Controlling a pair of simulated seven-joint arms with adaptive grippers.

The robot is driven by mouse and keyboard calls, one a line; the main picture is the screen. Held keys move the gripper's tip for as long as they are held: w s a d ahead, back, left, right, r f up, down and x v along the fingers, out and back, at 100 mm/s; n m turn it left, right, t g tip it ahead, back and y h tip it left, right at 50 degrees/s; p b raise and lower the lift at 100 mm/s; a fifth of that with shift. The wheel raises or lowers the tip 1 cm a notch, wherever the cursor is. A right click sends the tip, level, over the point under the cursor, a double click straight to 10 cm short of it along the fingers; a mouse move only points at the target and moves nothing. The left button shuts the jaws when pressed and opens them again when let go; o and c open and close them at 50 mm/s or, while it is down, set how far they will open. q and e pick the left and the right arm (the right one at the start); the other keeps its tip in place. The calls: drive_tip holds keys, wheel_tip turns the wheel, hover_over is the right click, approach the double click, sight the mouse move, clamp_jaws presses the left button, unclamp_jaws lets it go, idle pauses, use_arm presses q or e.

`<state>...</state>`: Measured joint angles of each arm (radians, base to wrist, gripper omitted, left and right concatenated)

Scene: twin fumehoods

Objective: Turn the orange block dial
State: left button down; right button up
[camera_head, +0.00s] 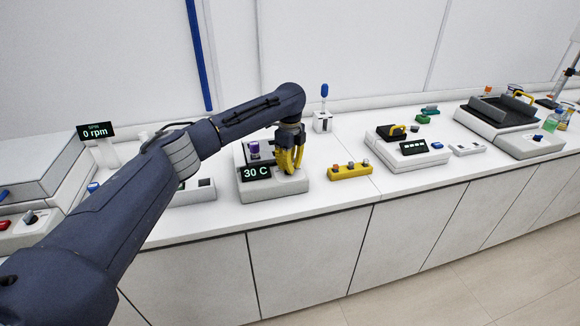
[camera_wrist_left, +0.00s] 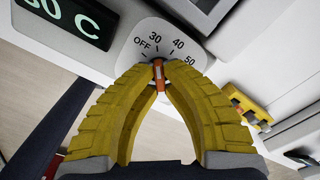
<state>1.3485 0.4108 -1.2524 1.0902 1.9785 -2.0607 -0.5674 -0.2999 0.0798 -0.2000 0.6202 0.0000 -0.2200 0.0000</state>
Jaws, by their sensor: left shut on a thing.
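The orange block dial (camera_wrist_left: 159,76) sits on a white dial plate marked OFF, 30, 40 and 50 in the left wrist view. My left gripper (camera_head: 289,165) is over the right part of the block heater (camera_head: 272,191) in the head view. In the left wrist view its yellow fingertips (camera_wrist_left: 158,68) are shut on the dial, one on each side. The dial points roughly toward the 30 mark. The heater's display (camera_head: 256,172) reads 30 C. In the head view the dial is hidden behind the fingers. My right gripper is not in view.
A yellow rack (camera_head: 349,172) with several small pieces stands just right of the heater. A small white stand with a blue-handled tool (camera_head: 323,116) is behind it. Another device (camera_head: 413,147) stands further right. The bench front edge is near the heater.

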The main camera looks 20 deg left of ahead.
use_arm(q)
drive_tip(key=shift+n, duration=0.4)
drive_tip(key=n, duration=0.3)
drive_tip(key=shift+w+n, duration=0.1)
drive_tip(key=shift+n, duration=2)
drive_tip(key=c, duration=1.5)
unclamp_jaws()
drive_tip(key=shift+r, duration=0.1)
wheel_tip(320, 180, up, 12)
